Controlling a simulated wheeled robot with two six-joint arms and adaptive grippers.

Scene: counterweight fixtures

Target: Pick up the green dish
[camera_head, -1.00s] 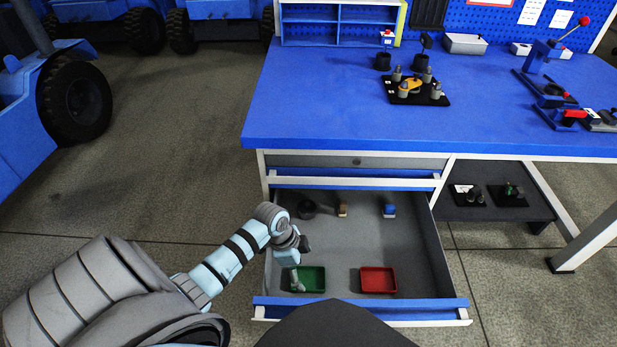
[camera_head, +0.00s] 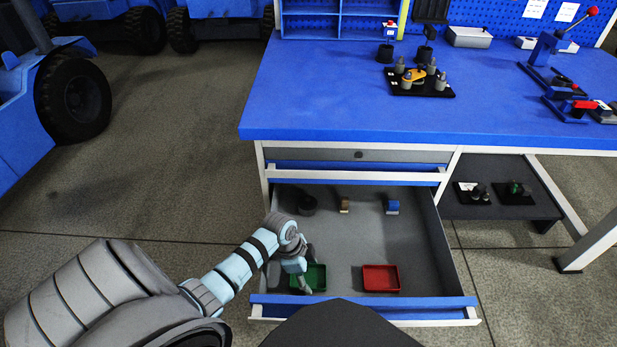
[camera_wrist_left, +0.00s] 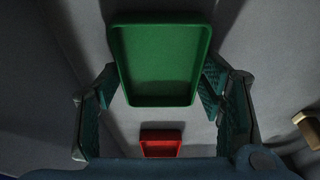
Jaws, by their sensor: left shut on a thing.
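The green dish (camera_head: 318,272) is a shallow rectangular tray at the front left of the open drawer (camera_head: 400,235). My left gripper (camera_head: 305,280) reaches down over it and partly covers its left side. In the left wrist view the green dish (camera_wrist_left: 162,60) lies between the two finger pads, which are shut on its sides; it looks empty. I cannot tell whether the dish touches the drawer floor. My right gripper is not in view.
A red dish (camera_head: 381,279) lies right of the green one. Further back in the drawer are a dark round part (camera_head: 307,205), a tan piece (camera_head: 344,205) and a blue piece (camera_head: 392,207). The blue worktop (camera_head: 330,100) stands above the drawer's back.

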